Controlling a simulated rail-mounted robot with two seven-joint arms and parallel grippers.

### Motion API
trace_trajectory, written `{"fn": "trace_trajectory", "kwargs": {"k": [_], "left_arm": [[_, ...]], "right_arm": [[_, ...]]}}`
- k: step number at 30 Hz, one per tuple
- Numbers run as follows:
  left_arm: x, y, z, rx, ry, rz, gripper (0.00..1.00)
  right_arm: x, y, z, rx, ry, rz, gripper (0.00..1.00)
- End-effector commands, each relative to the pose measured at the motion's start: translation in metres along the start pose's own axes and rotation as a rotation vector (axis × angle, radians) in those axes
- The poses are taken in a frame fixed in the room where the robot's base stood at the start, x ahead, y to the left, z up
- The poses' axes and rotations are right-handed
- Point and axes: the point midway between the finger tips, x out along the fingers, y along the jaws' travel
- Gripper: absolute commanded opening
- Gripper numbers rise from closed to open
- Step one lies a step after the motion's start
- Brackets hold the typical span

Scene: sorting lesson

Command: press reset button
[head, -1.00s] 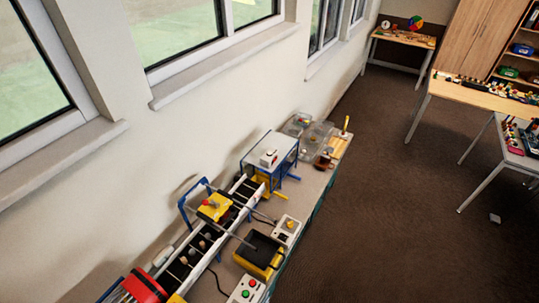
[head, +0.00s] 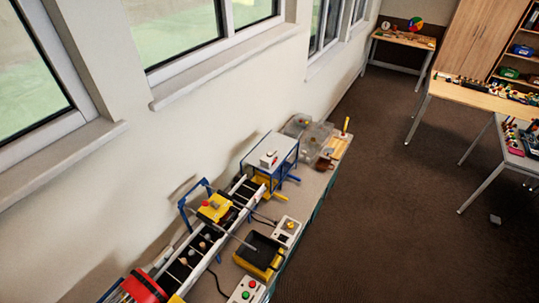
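No button in the head view carries a label that I can read, so I cannot tell which one is the reset button. A white control box (head: 247,291) at the bottom has a green button (head: 252,284) and a red button (head: 245,295). A second white box (head: 288,231) farther up the bench has a yellow-orange button (head: 290,225). A white box with a red spot (head: 269,159) stands on the blue-framed machine. Neither of my grippers is in view.
A black and yellow bin (head: 260,253) stands beside the conveyor. Clear containers (head: 317,134) crowd the bench's far end. A red-topped unit (head: 145,287) is at the bottom left. The wall and windows border the bench's left side. Open carpet (head: 385,220) lies to its right.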

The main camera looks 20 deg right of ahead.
Motion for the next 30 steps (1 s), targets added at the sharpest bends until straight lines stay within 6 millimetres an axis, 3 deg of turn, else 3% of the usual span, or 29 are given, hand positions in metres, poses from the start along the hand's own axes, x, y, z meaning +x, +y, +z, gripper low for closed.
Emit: {"fn": "trace_trajectory", "kwargs": {"k": [3, 16, 30], "left_arm": [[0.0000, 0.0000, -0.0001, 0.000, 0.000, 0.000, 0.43], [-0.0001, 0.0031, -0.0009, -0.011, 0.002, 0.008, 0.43], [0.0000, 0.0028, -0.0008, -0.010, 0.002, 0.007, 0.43]], "right_arm": [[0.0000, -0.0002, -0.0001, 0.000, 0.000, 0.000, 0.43], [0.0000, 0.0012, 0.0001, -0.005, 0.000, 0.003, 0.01], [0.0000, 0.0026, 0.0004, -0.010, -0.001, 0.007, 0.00]]}}
